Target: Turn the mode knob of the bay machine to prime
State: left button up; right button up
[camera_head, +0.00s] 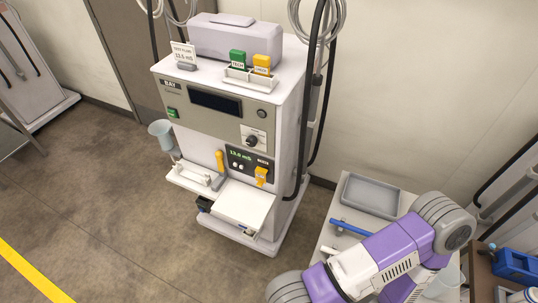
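The bay machine (205,125) stands upright in the middle of the view, a pale cabinet with a grey front panel and a dark display (215,101). Its mode knob (251,141) is a small black dial on a white label plate, on the right part of the front. The label's words and the knob's setting are too small to read. My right arm, purple and white, crosses the lower right, well apart from the knob. Neither of my grippers shows in the view.
A grey tray (371,195) and a blue item (350,228) lie on a cart at the right, partly behind my arm. A white shelf (242,204) juts from the machine's lower front. Open floor (110,200) lies to the left.

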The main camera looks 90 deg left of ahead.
aim_at(251, 141)
jog(key=u, duration=3.15)
jog(key=k, duration=1.15)
jog(key=u, duration=0.8)
jog(key=i, duration=0.9)
jog(key=z, duration=0.45)
jog(key=i, duration=0.85)
jog(key=z, duration=0.75)
